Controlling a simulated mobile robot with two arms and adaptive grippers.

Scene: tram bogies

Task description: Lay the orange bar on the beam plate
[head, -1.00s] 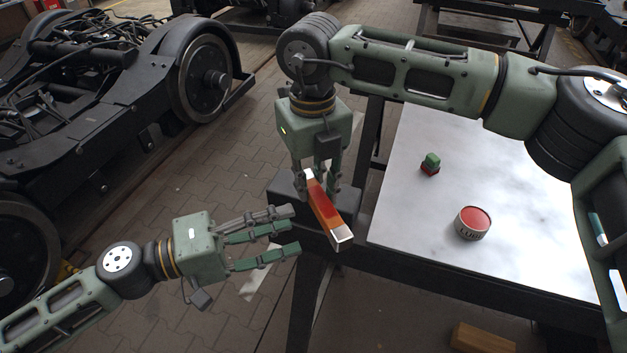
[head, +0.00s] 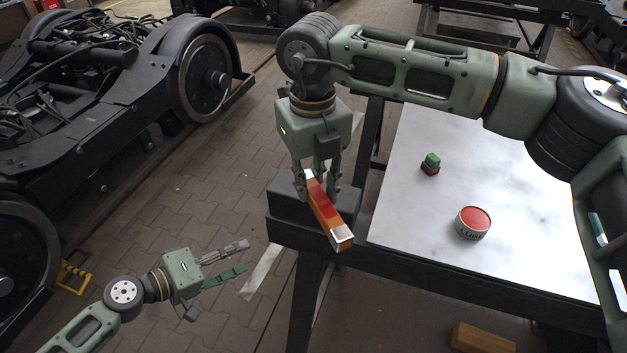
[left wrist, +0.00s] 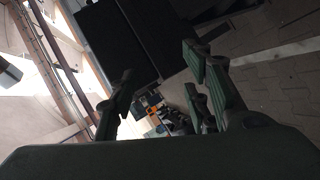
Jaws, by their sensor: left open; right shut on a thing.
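The orange bar (head: 325,211), with silver ends, is in my right gripper (head: 318,186), whose fingers are shut on it near its far end. The bar lies over a dark block (head: 285,203) at the table's left end; I cannot tell whether it touches it. No part is clearly recognisable as the beam plate. My left gripper (head: 242,258) is open and empty, low at the left of the table above the paved floor. In the left wrist view its fingers (left wrist: 165,95) are spread with nothing between them.
The pale tabletop (head: 420,215) carries a red tin (head: 473,223) and a small green and red block (head: 430,164). A wooden block (head: 483,338) is low at the front. A dark bogie (head: 90,110) stands at the left.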

